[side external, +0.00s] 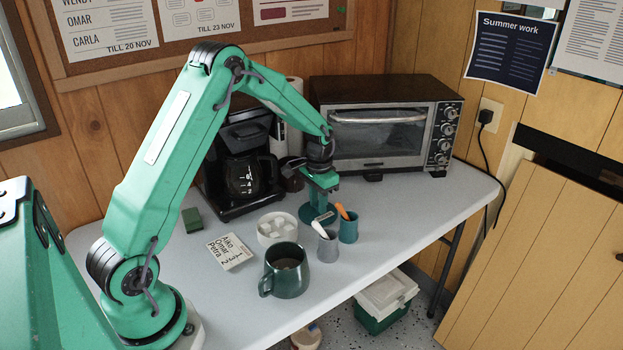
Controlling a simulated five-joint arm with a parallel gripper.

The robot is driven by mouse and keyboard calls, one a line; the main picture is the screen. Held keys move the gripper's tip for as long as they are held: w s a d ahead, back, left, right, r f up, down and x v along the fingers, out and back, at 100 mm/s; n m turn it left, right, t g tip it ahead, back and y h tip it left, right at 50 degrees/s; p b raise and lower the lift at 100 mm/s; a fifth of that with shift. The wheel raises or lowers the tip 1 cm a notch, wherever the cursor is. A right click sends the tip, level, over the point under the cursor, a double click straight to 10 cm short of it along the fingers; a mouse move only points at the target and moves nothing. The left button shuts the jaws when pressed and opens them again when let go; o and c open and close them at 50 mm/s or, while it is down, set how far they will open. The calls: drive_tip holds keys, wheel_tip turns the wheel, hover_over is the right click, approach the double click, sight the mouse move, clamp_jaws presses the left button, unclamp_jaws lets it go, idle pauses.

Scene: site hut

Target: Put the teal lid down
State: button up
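My gripper (321,201) points down over the back middle of the table, just behind the small cups. A round teal thing (307,214), which looks like the teal lid, shows directly below and left of my fingers. The fingers and a grey cup partly cover it. I cannot tell whether the fingers are closed on it, or whether it touches the table. A dark green mug (287,273) with dark contents stands upright in front, without a cover. A white bowl (265,238) of white cubes stands left of the lid.
A grey cup (328,250) and a teal cup (348,231), both holding utensils, stand close right of the lid. A coffee maker (240,170) and toaster oven (375,135) stand behind. A name card (230,251) and green block (192,220) lie left. The table's right end (440,205) is clear.

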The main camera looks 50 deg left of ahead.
drive_tip(key=shift+o, duration=1.1)
wheel_tip(320, 180, up, 12)
drive_tip(key=shift+r, duration=0.2)
idle(0.3)
